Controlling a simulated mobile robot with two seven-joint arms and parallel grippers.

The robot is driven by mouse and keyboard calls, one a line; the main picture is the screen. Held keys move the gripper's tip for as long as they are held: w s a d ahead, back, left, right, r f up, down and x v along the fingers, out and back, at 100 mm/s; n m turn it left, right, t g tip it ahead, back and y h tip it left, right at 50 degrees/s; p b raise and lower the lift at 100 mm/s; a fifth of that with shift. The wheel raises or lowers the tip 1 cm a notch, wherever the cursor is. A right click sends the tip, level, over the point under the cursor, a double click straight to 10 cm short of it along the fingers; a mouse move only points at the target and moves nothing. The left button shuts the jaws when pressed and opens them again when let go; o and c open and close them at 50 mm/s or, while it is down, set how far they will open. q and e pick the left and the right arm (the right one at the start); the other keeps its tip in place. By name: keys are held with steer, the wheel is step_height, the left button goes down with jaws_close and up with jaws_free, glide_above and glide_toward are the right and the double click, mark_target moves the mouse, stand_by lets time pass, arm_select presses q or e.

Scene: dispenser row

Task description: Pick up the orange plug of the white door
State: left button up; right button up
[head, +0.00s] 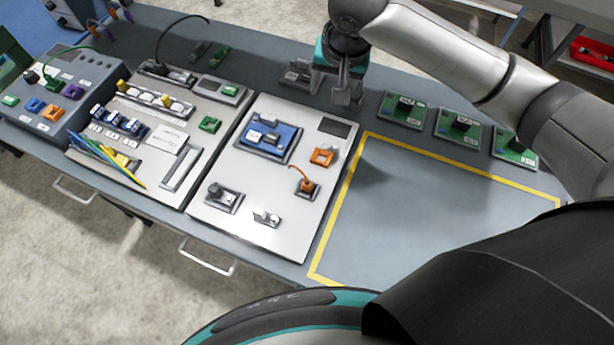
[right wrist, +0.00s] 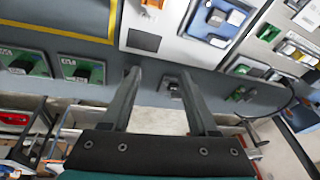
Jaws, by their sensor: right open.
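The white door (head: 290,225) is a pale panel lying on the bench in the middle of the head view. The orange plug (head: 306,188), with a short curved orange lead, sits in a dark holder on its right part. My right gripper (head: 346,96) is above the bench's far edge, beyond the door and well apart from the plug. In the right wrist view its two fingers (right wrist: 160,80) are spread with nothing between them. That view shows the door (right wrist: 178,40) at the top, but I cannot make out the plug there. My left gripper is out of view.
An orange square part (head: 322,157) lies just beyond the plug. A blue module (head: 267,139) and grey fittings (head: 223,198) are also on the door. Green boards (head: 457,130) line the far right. The yellow-outlined area (head: 420,215) is bare.

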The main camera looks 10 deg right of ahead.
steer(key=s+a+r+m+g+p, duration=0.2)
steer(key=s+a+r+g+p, duration=0.15)
steer(key=s+a, duration=0.6)
steer(key=b, duration=0.1)
glide_above(307, 182)
step_height(307, 182, down, 10)
steer(key=shift+s+a+f, duration=0.1)
steer(key=shift+s, duration=0.05)
steer(key=shift+f+b, duration=0.3)
steer(key=shift+f, duration=2.55)
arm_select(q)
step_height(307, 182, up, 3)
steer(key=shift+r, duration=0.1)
arm_select(e)
jaws_close()
